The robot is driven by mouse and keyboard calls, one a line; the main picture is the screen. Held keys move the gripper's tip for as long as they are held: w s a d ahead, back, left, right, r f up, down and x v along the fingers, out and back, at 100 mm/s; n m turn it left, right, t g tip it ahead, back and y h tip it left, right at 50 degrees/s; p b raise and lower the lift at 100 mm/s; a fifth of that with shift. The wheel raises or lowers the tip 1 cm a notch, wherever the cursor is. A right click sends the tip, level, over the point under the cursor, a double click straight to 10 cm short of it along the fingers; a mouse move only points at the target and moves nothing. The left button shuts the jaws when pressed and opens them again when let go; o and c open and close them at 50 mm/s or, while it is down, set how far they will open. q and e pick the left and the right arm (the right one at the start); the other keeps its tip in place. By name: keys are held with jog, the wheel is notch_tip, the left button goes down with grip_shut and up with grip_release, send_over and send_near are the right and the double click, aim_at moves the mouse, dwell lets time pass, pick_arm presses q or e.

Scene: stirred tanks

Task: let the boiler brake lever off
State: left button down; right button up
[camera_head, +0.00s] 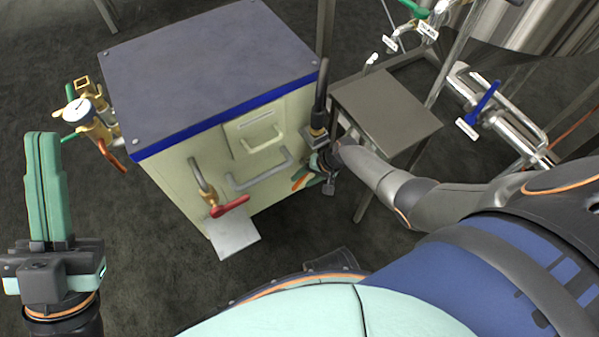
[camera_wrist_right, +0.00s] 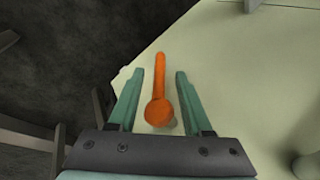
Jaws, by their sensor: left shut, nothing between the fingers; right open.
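The orange lever (camera_wrist_right: 159,85), with a round hub at its lower end, is on the cream face of the boiler (camera_head: 175,177). In the right wrist view it lies between the two green fingers of my right gripper (camera_wrist_right: 160,76), with a gap on each side. In the head view my right gripper (camera_head: 312,180) is at the boiler's right front edge, and the lever is mostly hidden there. My left gripper (camera_head: 42,185) is shut and empty, pointing up at the left, apart from the boiler.
The boiler front carries a red-handled tap (camera_head: 230,207) over a small plate (camera_head: 233,238) and grey handles (camera_head: 262,172). A gauge (camera_head: 79,111) with brass fittings is on its left. A grey stand (camera_head: 385,105) and pipes with a blue valve handle (camera_head: 485,102) are at right.

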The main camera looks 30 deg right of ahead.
aim_at(301, 181)
pick_arm(q)
jog(key=shift+s+a+r+p, duration=0.1)
jog(key=shift+a+r+p, duration=0.1)
jog(key=shift+r+p, duration=1)
pick_arm(e)
jog(key=shift+b+v, duration=0.3)
jog(key=shift+v, duration=1.35)
pick_arm(q)
jog(key=shift+r, duration=0.3)
